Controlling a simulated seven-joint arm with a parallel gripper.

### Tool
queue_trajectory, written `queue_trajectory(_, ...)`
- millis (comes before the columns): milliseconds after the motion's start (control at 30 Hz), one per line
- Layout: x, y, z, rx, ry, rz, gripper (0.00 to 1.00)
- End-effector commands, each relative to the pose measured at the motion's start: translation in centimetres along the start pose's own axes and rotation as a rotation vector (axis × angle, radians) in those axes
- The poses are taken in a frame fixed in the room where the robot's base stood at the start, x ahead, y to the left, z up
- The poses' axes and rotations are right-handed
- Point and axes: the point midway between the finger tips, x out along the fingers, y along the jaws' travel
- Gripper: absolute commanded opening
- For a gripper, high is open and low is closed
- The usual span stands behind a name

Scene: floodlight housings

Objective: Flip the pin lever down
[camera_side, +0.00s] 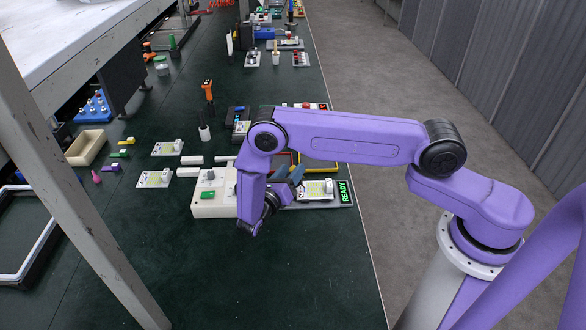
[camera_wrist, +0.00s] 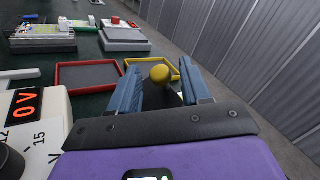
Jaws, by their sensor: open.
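In the wrist view, a round yellow knob (camera_wrist: 160,73) shows between the two blue fingers of my gripper (camera_wrist: 160,88). A dark stem-like part shows beside and below the knob; I take these to be the pin lever, but its base is hidden. My gripper is open, with a finger on each side of the knob and no clear contact visible. In the side view my gripper (camera_side: 290,173) is low over the bench, between the white box (camera_side: 206,210) and the panel with the READY display (camera_side: 345,191). The lever cannot be made out there.
A red-framed tray (camera_wrist: 60,77) and a yellow-framed tray (camera_wrist: 139,62) lie beyond my fingers. A white box with a 0 V display (camera_wrist: 27,101) stands close at left. In the side view, switch plates (camera_side: 154,178) stand left of my arm. The near bench (camera_side: 290,285) is clear.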

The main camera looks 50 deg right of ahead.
Motion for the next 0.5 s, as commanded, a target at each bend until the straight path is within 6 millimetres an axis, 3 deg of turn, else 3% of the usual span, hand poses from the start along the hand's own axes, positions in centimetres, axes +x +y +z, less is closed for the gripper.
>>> queue_trajectory(200, 1.8, 0.0, 0.0, 0.0, 0.001, 0.0, 0.47)
queue_trajectory(500, 2.0, 0.0, 0.0, 0.0, 0.0, 0.001, 0.47)
